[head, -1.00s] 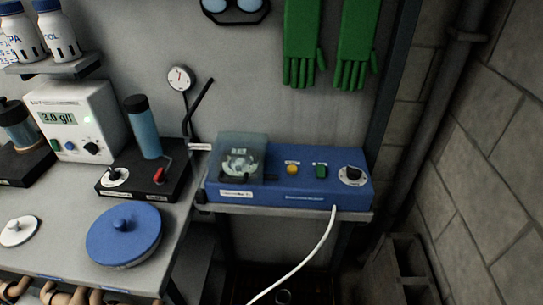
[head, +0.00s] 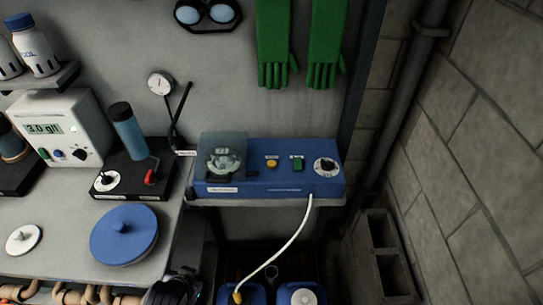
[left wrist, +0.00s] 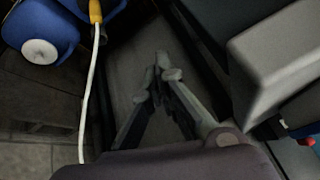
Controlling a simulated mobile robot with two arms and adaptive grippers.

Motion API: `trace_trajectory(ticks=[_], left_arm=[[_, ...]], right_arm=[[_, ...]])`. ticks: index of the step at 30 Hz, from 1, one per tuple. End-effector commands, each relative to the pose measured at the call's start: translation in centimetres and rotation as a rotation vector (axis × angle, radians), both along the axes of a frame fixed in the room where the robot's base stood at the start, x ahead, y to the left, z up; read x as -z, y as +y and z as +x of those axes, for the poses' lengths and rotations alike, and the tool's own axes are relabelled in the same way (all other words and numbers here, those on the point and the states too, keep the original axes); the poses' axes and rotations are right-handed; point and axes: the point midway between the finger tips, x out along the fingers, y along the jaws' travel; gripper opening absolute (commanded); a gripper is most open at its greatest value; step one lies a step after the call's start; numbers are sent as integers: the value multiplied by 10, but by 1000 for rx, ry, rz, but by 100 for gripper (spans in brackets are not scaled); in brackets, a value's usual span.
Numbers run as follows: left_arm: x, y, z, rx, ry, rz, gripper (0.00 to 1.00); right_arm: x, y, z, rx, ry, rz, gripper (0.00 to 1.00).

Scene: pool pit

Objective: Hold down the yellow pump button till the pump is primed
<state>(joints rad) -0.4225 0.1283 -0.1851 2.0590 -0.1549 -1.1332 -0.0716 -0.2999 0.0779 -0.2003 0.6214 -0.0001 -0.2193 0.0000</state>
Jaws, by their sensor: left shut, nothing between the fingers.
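The yellow pump button (head: 272,163) sits on top of the blue pump unit (head: 318,184), between the clear-covered pump head (head: 222,160) and a green switch (head: 297,164). A black knob (head: 325,167) is at the unit's right end. No gripper is at the button. My left gripper (left wrist: 162,62) shows in the left wrist view, shut and empty, with its fingertips together. It is apart from the blue container and the white hose there. A dark part at the bottom edge of the head view may be my arm. My right gripper is in neither view.
A white hose (head: 279,250) runs from the unit down to blue containers (head: 256,294) on the floor. The bench at left holds a blue round lid (head: 124,235), a white meter (head: 62,129) and a black stand with a blue cylinder (head: 127,131). Concrete blocks (head: 381,257) stand at right.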

Motion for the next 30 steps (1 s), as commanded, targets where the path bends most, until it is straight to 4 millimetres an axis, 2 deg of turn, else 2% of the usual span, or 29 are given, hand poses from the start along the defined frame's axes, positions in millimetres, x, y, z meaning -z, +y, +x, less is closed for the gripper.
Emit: trace_trajectory(ticks=[1, 3, 11, 17, 23, 26, 30], left_arm=[[-24, 1, 14, 18, -51, 24, 0], [-49, 2, 32, 48, -120, 64, 0], [-140, 1, 99, 172, -402, 252, 0], [-213, -12, 147, 291, -638, 440, 0], [-287, -39, 186, 436, -884, 670, 0], [-323, -59, 200, 521, -1009, 803, 0], [-370, -96, 212, 658, -1186, 1016, 0]], right_arm=[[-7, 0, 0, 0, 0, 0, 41], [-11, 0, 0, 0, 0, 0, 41], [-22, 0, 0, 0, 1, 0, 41], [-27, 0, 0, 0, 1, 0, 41], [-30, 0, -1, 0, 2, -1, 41], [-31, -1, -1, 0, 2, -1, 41], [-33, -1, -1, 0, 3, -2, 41]])
